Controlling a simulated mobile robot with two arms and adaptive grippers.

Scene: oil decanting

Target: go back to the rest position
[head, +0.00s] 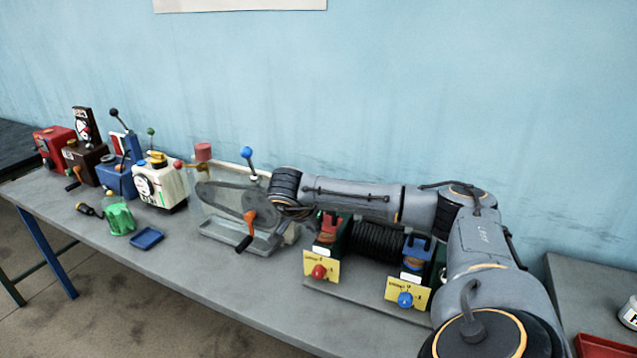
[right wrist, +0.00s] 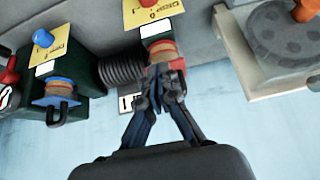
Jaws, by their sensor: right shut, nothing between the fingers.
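My right arm reaches in from the right in the head view, over the back of the bench, its wrist beside the crank machine (head: 222,205). The fingers are hard to make out there. In the right wrist view my right gripper (right wrist: 162,80) is shut and empty, its fingertips in front of or over the red-topped unit (right wrist: 160,47). I cannot tell whether they touch it. That unit, with a yellow label and red knob (head: 318,271), also shows in the head view. My left gripper is not in view.
A blue-topped unit (head: 413,253) stands right of the red-topped one, with a black ribbed hose (head: 377,242) between them. Left along the bench stand a white can (head: 160,186), a green container (head: 119,218), a small blue tray (head: 147,238) and other machines. The bench front is clear.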

